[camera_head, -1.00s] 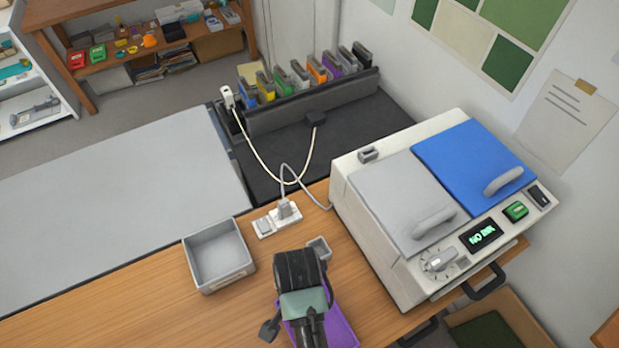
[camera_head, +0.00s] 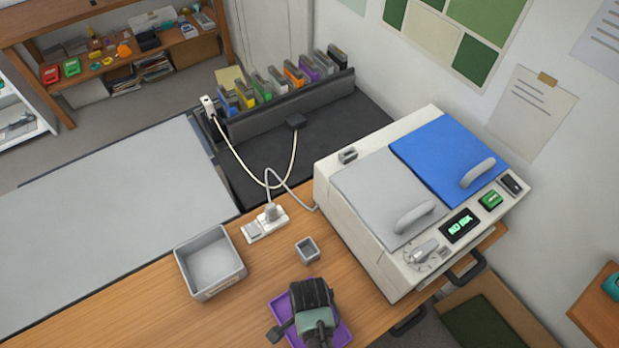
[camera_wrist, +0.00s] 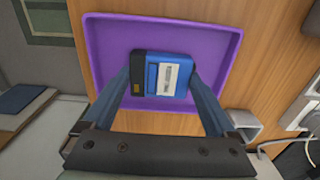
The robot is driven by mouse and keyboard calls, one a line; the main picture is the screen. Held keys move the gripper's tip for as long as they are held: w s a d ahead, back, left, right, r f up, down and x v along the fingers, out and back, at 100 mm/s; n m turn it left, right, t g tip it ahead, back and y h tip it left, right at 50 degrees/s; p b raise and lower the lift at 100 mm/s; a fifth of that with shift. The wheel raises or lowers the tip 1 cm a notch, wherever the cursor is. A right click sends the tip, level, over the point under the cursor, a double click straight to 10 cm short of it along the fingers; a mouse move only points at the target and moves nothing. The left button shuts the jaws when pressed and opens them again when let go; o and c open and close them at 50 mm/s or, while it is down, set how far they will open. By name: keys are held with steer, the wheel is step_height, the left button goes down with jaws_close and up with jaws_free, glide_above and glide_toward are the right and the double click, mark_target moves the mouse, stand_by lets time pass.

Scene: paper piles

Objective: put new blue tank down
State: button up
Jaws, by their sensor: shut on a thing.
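The blue tank (camera_wrist: 168,76), a small blue block with a black end and a white label, shows in the wrist view between the fingers of my gripper (camera_wrist: 162,84), which is shut on it. The tank is over the purple tray (camera_wrist: 105,30); I cannot tell whether it touches the tray floor. In the head view my gripper (camera_head: 311,312) is over the purple tray (camera_head: 343,333) on the wooden table, and it hides the tank.
A grey open bin (camera_head: 236,275) and a small grey cup (camera_head: 307,251) stand near the tray. A power strip (camera_head: 265,224) with cables lies behind them. A white machine (camera_head: 350,225) with grey and blue lids stands to the right. Several coloured cartridges (camera_head: 265,85) line a back rack.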

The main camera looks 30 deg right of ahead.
steer(key=shift+f, duration=0.25)
steer(key=shift+f, duration=0.15)
steer(key=o, duration=1)
steer(key=shift+o, duration=0.2)
